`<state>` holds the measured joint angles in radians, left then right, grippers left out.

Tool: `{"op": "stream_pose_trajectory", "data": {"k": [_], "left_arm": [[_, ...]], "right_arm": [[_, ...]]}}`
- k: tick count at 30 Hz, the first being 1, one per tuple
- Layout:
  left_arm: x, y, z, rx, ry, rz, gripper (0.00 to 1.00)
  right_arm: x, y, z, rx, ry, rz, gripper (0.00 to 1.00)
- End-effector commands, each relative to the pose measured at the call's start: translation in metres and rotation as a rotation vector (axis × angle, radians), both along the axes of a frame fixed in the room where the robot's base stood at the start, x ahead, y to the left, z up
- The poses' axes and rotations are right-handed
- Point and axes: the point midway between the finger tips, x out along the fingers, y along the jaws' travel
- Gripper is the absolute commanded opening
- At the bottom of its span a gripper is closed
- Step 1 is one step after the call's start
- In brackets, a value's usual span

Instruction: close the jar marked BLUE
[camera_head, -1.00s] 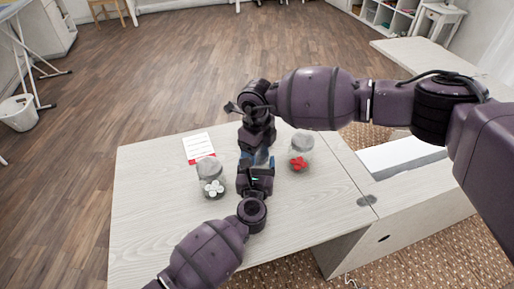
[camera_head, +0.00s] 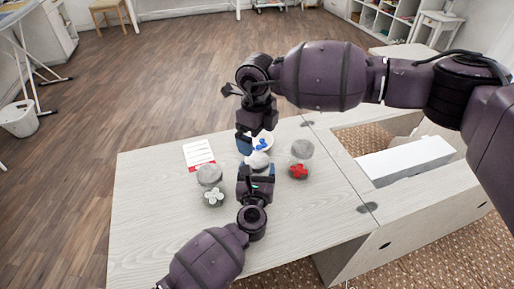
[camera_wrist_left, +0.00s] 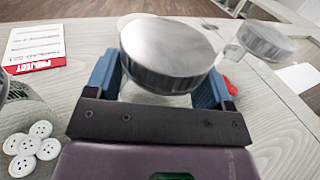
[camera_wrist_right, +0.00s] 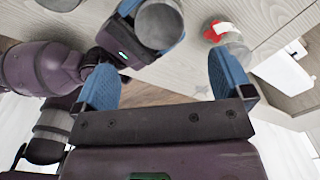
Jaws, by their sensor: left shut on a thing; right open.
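My left gripper (camera_head: 256,174) is shut on a clear jar with a round grey lid at its top (camera_head: 258,160). In the left wrist view the lid (camera_wrist_left: 168,55) shows between the blue fingers and looks tilted; I cannot tell whether it is seated. No BLUE mark is readable; the jar's body is mostly hidden. My right gripper (camera_wrist_right: 165,82) is open and empty, just behind and above the held jar. Its view also shows that lid (camera_wrist_right: 160,22), beyond its fingertips. A pale round container with blue pieces (camera_head: 262,143) shows beside the right gripper, partly hidden.
A lidded jar with white buttons (camera_head: 211,184) stands to the left, and one with red buttons (camera_head: 300,163) to the right. A white card with a red band (camera_head: 199,154) lies at the back left. The table's (camera_head: 150,215) left front is clear.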

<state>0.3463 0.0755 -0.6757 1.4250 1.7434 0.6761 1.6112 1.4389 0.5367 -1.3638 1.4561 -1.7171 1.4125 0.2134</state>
Motion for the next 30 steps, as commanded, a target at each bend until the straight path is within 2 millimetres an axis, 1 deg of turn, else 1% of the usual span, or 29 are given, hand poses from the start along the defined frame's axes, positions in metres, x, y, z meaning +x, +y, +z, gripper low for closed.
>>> {"op": "stream_pose_trajectory", "data": {"k": [1, 3, 9, 13, 20, 21, 25, 26, 30], "left_arm": [[0.0, 0.0, 0.0, 0.0, 0.0, 0.0, 0.09], [0.0, 0.0, 0.0, 0.0, 0.0, 0.0, 0.09], [0.0, 0.0, 0.0, 0.0, 0.0, 0.0, 0.09], [0.0, 0.0, 0.0, 0.0, 0.0, 0.0, 0.09], [0.0, 0.0, 0.0, 0.0, 0.0, 0.0, 0.09], [0.0, 0.0, 0.0, 0.0, 0.0, 0.0, 0.77], [0.0, 0.0, 0.0, 0.0, 0.0, 0.0, 0.97], [0.0, 0.0, 0.0, 0.0, 0.0, 0.0, 1.0], [0.0, 0.0, 0.0, 0.0, 0.0, 0.0, 1.0]], "right_arm": [[0.0, 0.0, 0.01, 0.001, -0.002, 0.001, 0.98], [0.0, 0.0, 0.02, 0.001, -0.002, 0.001, 0.98], [0.0, 0.0, 0.04, -0.001, -0.001, -0.001, 0.98], [0.0, 0.0, 0.044, 0.0, 0.0, -0.001, 0.98], [0.0, 0.0, 0.045, 0.0, 0.0, 0.0, 0.98], [0.0, 0.0, 0.045, 0.0, 0.0, 0.0, 0.98], [0.0, 0.0, 0.045, 0.0, 0.0, 0.0, 0.98], [0.0, 0.0, 0.045, 0.0, 0.0, 0.0, 0.98], [0.0, 0.0, 0.045, 0.0, 0.0, 0.0, 0.98]]}}
